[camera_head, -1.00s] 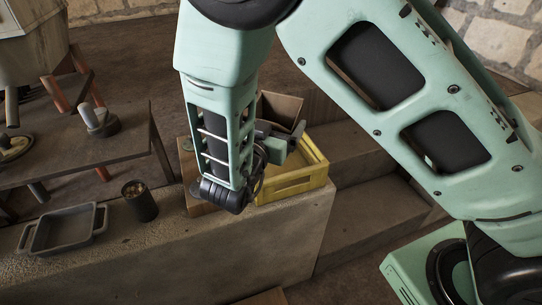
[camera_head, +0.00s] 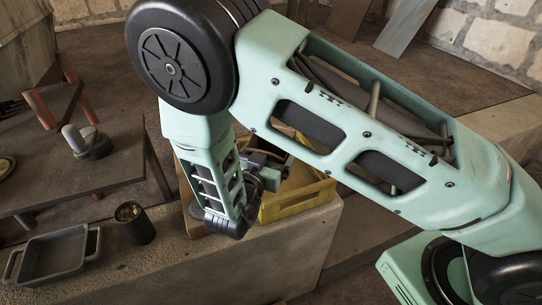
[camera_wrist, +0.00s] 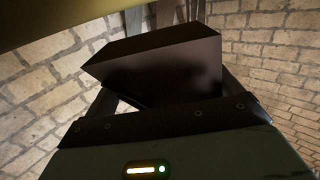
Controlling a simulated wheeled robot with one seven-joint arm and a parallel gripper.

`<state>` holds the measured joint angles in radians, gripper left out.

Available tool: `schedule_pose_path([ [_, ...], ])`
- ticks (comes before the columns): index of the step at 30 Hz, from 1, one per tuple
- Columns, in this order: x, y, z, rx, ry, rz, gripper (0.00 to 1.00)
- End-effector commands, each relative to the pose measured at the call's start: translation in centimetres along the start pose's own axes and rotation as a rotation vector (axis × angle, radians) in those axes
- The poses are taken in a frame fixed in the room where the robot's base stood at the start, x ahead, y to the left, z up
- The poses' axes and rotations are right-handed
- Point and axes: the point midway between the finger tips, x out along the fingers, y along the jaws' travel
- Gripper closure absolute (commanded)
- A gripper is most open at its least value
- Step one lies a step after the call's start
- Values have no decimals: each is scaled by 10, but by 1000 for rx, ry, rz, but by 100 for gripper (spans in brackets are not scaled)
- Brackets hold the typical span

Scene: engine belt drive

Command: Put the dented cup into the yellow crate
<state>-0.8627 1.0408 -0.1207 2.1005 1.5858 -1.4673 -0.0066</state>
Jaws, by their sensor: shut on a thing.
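The yellow crate (camera_head: 300,202) stands on the stone ledge in the middle of the head view, partly hidden by my arm. My gripper (camera_head: 276,172) is at the crate's left and rear part, over or just inside its rim; I cannot tell which. In the wrist view my gripper (camera_wrist: 160,95) is shut on a dark brown, angular thing (camera_wrist: 155,68). The shade hides its detail, and I cannot tell whether this is the dented cup. A blurred olive-yellow surface fills the wrist view's top left corner.
A dark round tin (camera_head: 134,224) with small contents stands on the ledge, left of the crate. A grey two-handled pan (camera_head: 52,254) lies farther left. A brown table (camera_head: 110,170) with a grey-handled tool (camera_head: 86,141) stands behind.

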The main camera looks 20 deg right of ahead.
Motion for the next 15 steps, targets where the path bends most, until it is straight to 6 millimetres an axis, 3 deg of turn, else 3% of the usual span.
schedule_pose_path([
  [4, 0, 0, 15, 1, 1, 0, 36],
  [15, 0, 0, 20, 1, 1, 0, 36],
])
